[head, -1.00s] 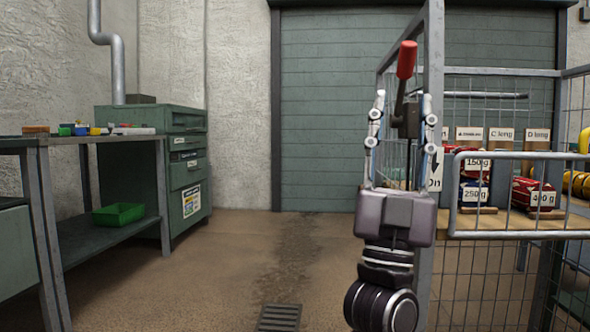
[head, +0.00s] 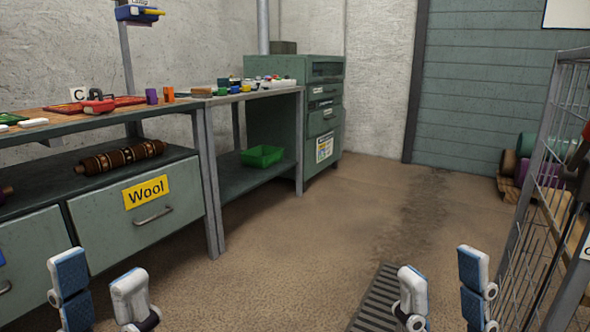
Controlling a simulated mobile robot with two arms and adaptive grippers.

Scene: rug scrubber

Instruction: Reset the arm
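My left gripper (head: 104,285) is low at the left of the head view. Its two blue-and-white fingers stand apart with nothing between them. My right gripper (head: 443,283) is low at the right, near the wire cage. Its two fingers are also apart and empty. Both grippers are cut off by the bottom edge, so their palms and the arms behind them are hidden. Neither gripper visibly touches anything.
A wire cage (head: 548,130) stands at the right edge. A workbench with a drawer labelled Wool (head: 150,198) runs along the left, with a green cabinet (head: 326,118) beyond. A floor grate (head: 378,298) lies between the grippers. The middle floor is clear.

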